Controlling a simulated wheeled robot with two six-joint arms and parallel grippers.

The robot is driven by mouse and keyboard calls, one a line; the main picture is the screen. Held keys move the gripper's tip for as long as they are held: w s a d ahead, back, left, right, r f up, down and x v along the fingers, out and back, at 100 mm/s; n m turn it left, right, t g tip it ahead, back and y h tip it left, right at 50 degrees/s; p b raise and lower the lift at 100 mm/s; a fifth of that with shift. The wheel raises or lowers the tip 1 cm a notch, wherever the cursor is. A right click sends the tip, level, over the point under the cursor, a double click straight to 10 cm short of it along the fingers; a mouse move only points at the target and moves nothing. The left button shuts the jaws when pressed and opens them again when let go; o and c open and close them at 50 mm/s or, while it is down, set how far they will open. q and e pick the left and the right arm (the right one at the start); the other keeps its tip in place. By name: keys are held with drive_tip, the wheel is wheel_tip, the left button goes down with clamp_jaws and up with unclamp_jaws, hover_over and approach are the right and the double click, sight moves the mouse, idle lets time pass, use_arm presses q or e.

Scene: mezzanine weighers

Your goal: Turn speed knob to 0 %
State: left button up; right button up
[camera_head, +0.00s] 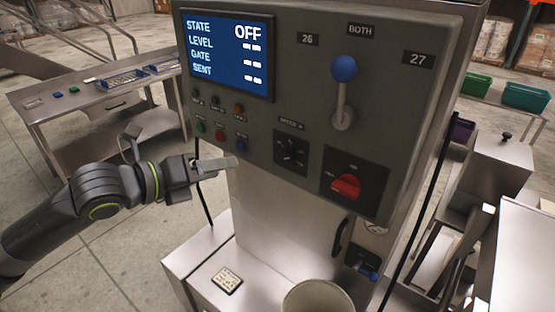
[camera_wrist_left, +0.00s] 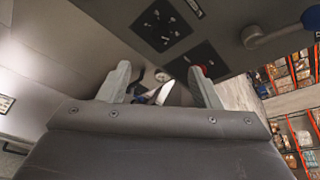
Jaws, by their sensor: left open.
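The speed knob (camera_head: 291,151) is a small black dial on a dark square plate labelled SPEED %, in the lower middle of the grey control panel (camera_head: 300,70). Its exact setting is too small to read. It also shows in the left wrist view as a dark dial plate (camera_wrist_left: 160,24) at the upper middle. My left gripper (camera_head: 232,163) is in front of the panel's lower edge, left of the knob and apart from it. In the left wrist view its two grey fingers (camera_wrist_left: 163,85) are spread with nothing between them. My right gripper is not in view.
A red rotary switch (camera_head: 346,186) sits right of the knob, and a blue-ball lever (camera_head: 343,70) above it. Small coloured buttons (camera_head: 220,134) are left of the knob. The screen (camera_head: 228,52) reads OFF. A round container (camera_head: 318,297) stands below the panel.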

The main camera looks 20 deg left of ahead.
use_arm(q)
drive_tip(key=b, duration=0.3)
approach(282, 158)
drive_tip(key=b+x, duration=0.2)
drive_tip(key=x, duration=0.4)
drive_tip(key=shift+w+d, duration=0.25)
drive_tip(key=shift+w, duration=0.05)
drive_tip(key=shift+b+x, duration=0.3)
drive_tip(key=shift+x, duration=0.55)
drive_tip(key=c, duration=1)
drive_tip(key=shift+f, duration=0.1)
